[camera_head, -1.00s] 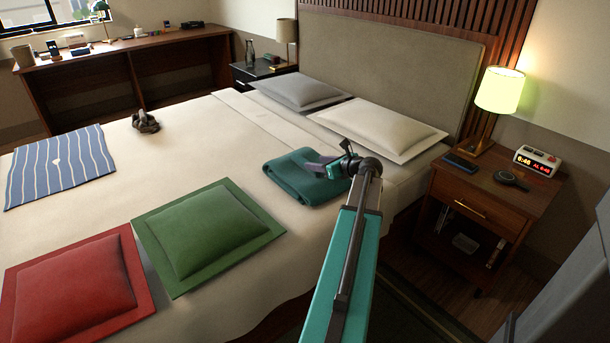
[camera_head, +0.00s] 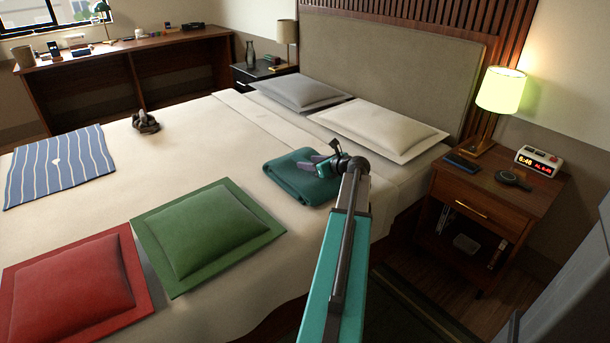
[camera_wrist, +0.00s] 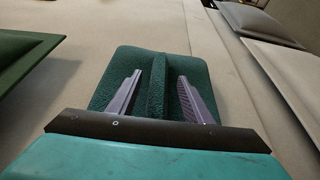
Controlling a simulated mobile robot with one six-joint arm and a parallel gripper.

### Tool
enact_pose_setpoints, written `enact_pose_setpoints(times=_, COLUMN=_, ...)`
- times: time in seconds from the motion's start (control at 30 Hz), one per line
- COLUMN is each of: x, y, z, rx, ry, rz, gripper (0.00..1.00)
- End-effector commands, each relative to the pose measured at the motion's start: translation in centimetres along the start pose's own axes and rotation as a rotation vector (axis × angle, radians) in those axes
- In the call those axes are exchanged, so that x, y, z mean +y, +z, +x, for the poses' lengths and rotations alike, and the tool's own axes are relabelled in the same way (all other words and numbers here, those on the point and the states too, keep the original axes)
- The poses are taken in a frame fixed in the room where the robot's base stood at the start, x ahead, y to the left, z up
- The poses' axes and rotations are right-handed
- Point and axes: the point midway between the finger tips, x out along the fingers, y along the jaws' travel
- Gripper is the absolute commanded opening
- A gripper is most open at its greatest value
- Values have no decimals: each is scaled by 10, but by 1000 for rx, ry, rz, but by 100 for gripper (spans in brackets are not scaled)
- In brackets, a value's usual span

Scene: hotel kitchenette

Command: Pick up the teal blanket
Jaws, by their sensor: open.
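The teal blanket (camera_head: 292,182) lies folded on the bed, between the green pillow and the white pillow. It also shows in the wrist view (camera_wrist: 157,62), filling the space ahead of and between my fingers, with a raised ridge running down its middle. My gripper (camera_head: 318,164) is over the blanket in the head view. In the wrist view my gripper (camera_wrist: 158,84) is open, with one finger on each side of the ridge. I cannot tell whether the fingertips touch the cloth. The arm and gripper hide the blanket's right part in the head view.
A green pillow (camera_head: 207,235) and a red pillow (camera_head: 75,292) lie nearer on the bed. White (camera_head: 377,129) and grey (camera_head: 300,92) pillows lie by the headboard. A nightstand (camera_head: 490,200) with a lit lamp (camera_head: 500,90) stands right. Bare sheet (camera_head: 190,145) lies left of the blanket.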

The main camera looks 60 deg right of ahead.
Motion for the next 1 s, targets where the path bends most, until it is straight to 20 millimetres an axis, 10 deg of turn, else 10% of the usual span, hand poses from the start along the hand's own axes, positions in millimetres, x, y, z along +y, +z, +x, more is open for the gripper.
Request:
enact_pose_setpoints(times=0.33, x=-1, y=0, z=-1, rx=0, ry=-1, rz=0, gripper=45)
enact_pose_setpoints(times=0.6, x=-1, y=0, z=-1, rx=0, ry=-1, rz=0, gripper=1)
enact_pose_setpoints(times=1.0, x=-1, y=0, z=-1, rx=0, ry=-1, rz=0, gripper=0)
